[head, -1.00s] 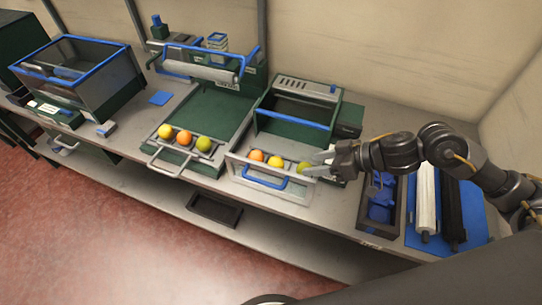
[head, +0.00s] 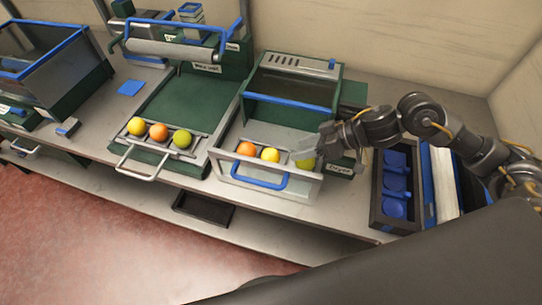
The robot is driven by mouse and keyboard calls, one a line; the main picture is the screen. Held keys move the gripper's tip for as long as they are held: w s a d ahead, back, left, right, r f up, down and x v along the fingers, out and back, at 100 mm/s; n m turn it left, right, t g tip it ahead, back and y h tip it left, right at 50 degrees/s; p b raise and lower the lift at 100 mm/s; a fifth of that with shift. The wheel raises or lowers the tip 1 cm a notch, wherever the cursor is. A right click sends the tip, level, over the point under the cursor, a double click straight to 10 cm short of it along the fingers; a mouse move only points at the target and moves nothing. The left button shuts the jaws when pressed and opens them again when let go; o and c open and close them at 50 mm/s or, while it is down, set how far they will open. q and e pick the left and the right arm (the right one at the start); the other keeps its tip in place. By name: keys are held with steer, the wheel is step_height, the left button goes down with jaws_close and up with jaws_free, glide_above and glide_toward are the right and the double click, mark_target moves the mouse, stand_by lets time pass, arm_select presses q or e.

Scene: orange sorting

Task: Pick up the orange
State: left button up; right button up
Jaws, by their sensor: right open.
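One orange (head: 246,149) lies in the front drawer (head: 226,184) of the right machine, at the left end of a row. A yellow fruit (head: 270,155) lies beside it, then a yellow-green fruit (head: 306,163) at the right end. My right gripper (head: 304,151) is open and empty, over the yellow-green fruit and partly hiding it. It is to the right of that orange; whether it touches the yellow-green fruit I cannot tell. Another orange (head: 158,131) lies in the left machine's front tray, between a yellow fruit (head: 136,126) and a green fruit (head: 182,139). My left gripper is not in view.
A blue handle (head: 259,179) is on the drawer front, and a metal handle (head: 146,165) on the left tray. A dark bin with blue items (head: 396,181) stands at the right. A glass-sided box (head: 48,62) stands at the far left. The bench has bare room around a blue pad (head: 129,88).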

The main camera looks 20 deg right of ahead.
mark_target(278, 154)
steer(key=x, duration=0.3)
steer(key=shift+w+a+f, duration=0.15)
steer(key=shift+w+a, duration=0.1)
steer(key=shift+w, duration=0.1)
steer(key=shift+a+f, duration=0.15)
steer(key=shift+a, duration=0.15)
steer(key=x, duration=0.4)
steer(key=shift+w+a+f+p, duration=0.15)
steer(key=shift+a+p, duration=0.2)
steer(key=c, duration=0.6)
